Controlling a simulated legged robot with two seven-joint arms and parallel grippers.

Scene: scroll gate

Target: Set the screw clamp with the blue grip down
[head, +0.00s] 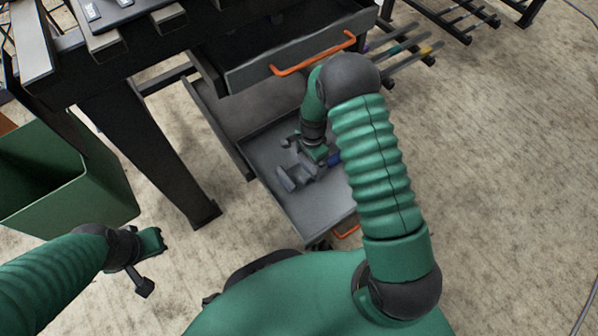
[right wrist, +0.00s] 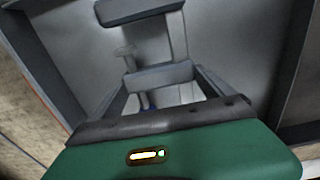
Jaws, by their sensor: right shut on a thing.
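The screw clamp (head: 292,179) is dark grey with a blue grip (head: 334,158). It is in the open lower drawer (head: 310,218), low over or on its floor; I cannot tell whether it touches. My right gripper (head: 318,154) reaches down into this drawer and is shut on the clamp. In the right wrist view the clamp's grey jaw (right wrist: 140,11) points away from the gripper (right wrist: 165,98), and a bit of the blue grip (right wrist: 145,101) shows between the fingers. My left gripper (head: 150,262) hangs away at the lower left with nothing visible in it; its opening is unclear.
An upper drawer with an orange handle (head: 313,54) stands open above and behind the lower one. A dark table leg (head: 150,150) and a green bin (head: 75,190) are at the left. Several rods (head: 405,50) lie at the upper right.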

